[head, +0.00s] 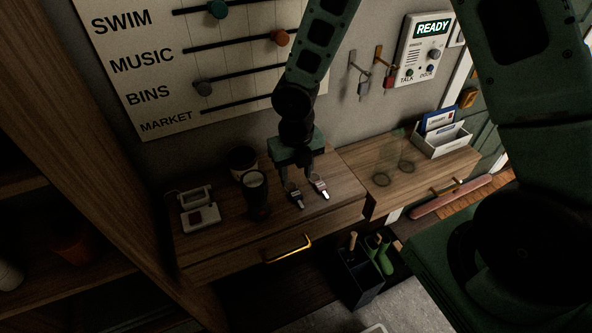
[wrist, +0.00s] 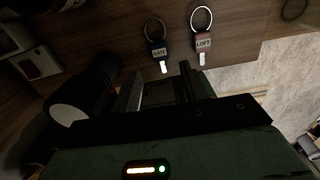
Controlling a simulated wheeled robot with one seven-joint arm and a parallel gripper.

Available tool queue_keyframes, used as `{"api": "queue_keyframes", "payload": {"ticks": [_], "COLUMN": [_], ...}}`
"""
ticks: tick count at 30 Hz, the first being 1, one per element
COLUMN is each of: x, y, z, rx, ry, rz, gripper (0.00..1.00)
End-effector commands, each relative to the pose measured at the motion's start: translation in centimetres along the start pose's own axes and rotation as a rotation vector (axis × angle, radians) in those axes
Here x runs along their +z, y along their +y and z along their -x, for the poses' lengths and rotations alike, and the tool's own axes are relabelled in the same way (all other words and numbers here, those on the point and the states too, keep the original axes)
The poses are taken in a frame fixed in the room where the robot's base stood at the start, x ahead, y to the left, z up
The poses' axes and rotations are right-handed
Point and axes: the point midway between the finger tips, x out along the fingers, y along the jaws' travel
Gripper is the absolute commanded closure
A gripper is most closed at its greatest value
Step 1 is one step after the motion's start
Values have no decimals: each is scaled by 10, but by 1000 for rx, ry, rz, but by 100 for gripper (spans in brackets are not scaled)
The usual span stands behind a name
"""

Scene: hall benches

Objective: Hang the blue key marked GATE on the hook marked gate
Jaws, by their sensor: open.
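The GATE key (wrist: 159,50), with a dark blue head and a ring, lies on the wooden desk top. The LOFT key (wrist: 202,44), with a reddish head, lies just right of it. In the head view the GATE key appears to be the left one (head: 296,197). My gripper (head: 299,178) is open and empty, pointing down over the desk by the keys. In the wrist view the GATE key's tip lies just beyond the gap between my fingers (wrist: 160,78). Two wall hooks, left (head: 353,66) and right (head: 379,58), have small items below them; I cannot read their marks.
A dark cup (head: 256,195) stands close left of my gripper, with a round container (head: 242,160) behind it. A white device (head: 199,213) sits at the desk's left. Glasslike rings (head: 390,173) and a letter holder (head: 442,139) stand right. An intercom (head: 424,50) is beside the hooks.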

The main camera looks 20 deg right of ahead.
Motion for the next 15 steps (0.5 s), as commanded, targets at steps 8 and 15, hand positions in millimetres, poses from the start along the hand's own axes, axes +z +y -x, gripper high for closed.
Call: {"api": "queue_keyframes", "payload": {"ticks": [8,15], "x": [0,0], "y": [0,0], "z": [-31,-52], "rx": [0,0], "ry": [0,2], "rz": [-2,-2], "gripper": [55,55]}}
